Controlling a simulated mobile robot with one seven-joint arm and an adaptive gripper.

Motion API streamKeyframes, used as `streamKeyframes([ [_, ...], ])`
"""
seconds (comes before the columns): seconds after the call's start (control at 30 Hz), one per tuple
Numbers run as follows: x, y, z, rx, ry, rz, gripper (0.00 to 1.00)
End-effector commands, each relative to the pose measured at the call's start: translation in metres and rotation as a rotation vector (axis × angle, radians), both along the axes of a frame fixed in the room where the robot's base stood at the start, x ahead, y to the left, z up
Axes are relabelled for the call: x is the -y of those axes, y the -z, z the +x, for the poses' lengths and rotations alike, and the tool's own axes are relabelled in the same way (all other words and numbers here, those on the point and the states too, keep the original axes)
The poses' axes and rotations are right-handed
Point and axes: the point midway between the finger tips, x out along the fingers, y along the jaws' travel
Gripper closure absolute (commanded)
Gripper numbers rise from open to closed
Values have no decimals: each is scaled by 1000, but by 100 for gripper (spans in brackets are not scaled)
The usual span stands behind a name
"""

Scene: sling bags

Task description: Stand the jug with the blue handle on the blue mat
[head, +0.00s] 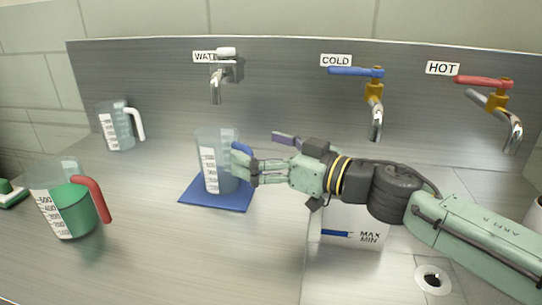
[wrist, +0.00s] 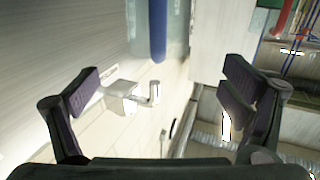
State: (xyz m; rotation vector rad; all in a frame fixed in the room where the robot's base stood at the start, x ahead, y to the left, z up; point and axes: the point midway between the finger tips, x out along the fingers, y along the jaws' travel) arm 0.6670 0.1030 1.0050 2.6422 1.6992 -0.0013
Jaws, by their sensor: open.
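The clear jug (head: 209,165) with the blue handle (head: 242,148) stands upright on the blue mat (head: 230,204) in the head view, its handle towards the right. My gripper (head: 257,152) is just to the right of the jug, fingers spread and empty. In the wrist view the blue handle (wrist: 157,32) shows at the top, in line with the gap between the fingers of my gripper (wrist: 161,75), and neither finger touches it. Part of the handle is hidden behind a finger in the head view.
A jug with a red handle (head: 92,197) and green contents stands at front left. A jug with a white handle (head: 137,124) stands at back left. Taps (head: 217,85) are on the back wall. A sink with a drain (head: 433,280) is at right.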

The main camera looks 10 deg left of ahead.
Motion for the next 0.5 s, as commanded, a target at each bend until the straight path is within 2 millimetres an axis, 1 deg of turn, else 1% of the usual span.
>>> streamKeyframes([
  [0.03, 8, 1, -3, 0, 4, -1, 8],
  [0.1, 15, 1, -6, 0, 3, -1, 8],
  [0.2, 22, 0, -10, 0, 0, -1, 8],
  [0.5, 24, 0, -11, 0, -1, 0, 8],
])
